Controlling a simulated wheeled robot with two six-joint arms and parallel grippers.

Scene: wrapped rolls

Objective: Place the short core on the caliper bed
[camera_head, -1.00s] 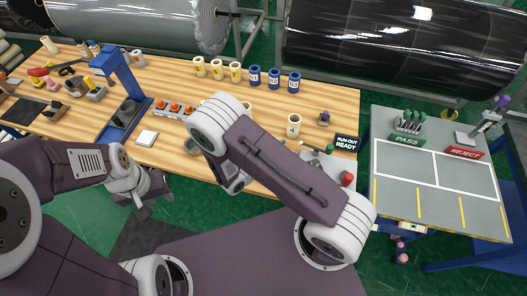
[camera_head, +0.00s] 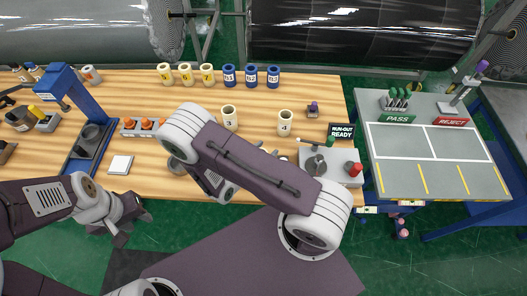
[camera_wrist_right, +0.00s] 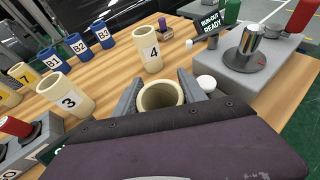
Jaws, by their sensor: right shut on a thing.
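My right gripper (camera_wrist_right: 160,92) is shut on a cream core (camera_wrist_right: 160,108), a hollow tube seen from above in the right wrist view. In the head view this gripper and the core are mostly hidden behind my right arm. A blue stand with a grey cradle (camera_head: 82,150), which looks like the caliper bed, stands on the bench at left; the cradle looks empty. My left gripper (camera_head: 134,230) hangs open and empty off the bench's front edge.
Core 3 (camera_head: 229,118) and core 4 (camera_head: 285,122) stand upright on the bench (camera_head: 310,95). Yellow and blue numbered cores (camera_head: 228,75) line the back. Orange-topped pieces (camera_head: 145,124) and a white pad (camera_head: 121,165) lie beside the cradle. A grey run-out device (camera_head: 325,160) stands at right.

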